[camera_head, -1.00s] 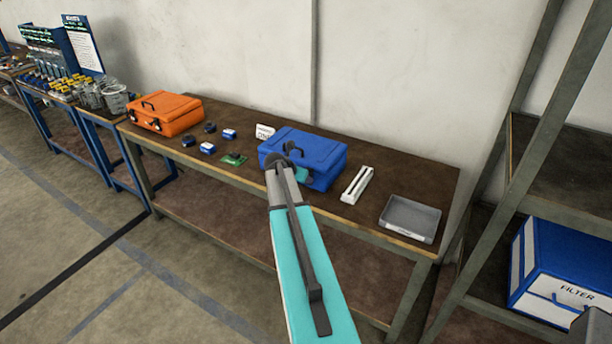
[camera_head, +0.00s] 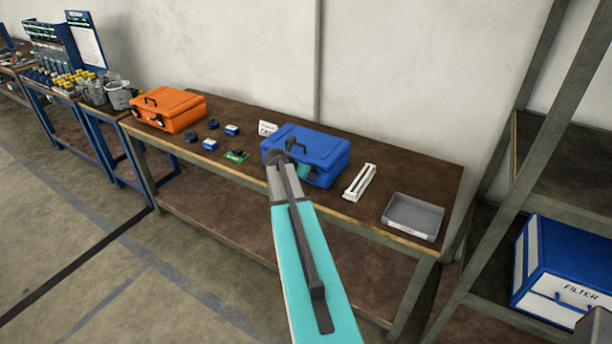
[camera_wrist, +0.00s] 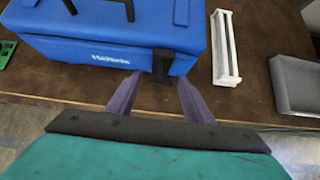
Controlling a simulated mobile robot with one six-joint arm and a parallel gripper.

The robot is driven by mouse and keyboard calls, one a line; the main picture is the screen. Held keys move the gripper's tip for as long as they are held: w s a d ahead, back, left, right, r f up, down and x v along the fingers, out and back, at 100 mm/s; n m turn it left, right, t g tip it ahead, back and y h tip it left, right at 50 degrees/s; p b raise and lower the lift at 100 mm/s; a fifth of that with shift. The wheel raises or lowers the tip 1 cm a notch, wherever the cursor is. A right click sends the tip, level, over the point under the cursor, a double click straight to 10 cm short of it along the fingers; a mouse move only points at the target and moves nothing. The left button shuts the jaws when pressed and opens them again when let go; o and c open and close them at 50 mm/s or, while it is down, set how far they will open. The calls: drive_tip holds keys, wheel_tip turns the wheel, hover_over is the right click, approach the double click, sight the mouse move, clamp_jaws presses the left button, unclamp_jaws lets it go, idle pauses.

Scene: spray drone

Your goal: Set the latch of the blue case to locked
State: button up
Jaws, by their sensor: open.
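The blue case (camera_head: 318,150) stands closed on the brown workbench, and its front face with white lettering shows in the wrist view (camera_wrist: 95,50). A dark latch (camera_wrist: 162,66) sits on the right part of that front face. My gripper (camera_wrist: 160,88) is open and empty, with its two fingertips just below and to either side of the latch. I cannot tell whether they touch the case. In the head view my arm covers the case's front left, and the latch is hidden. The latch's setting is not clear.
On the workbench (camera_head: 440,172), a white rail-like holder (camera_head: 360,182) and a grey tray (camera_head: 413,216) stand right of the case. A green board (camera_head: 236,156), small blue and black parts and an orange case (camera_head: 170,110) are to the left. A metal shelf rises at the right.

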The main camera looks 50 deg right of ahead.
drive_tip(key=b+v, duration=0.3)
drive_tip(key=v, duration=0.9)
drive_tip(key=shift+a, duration=0.3)
drive_tip(key=shift+r, duration=0.15)
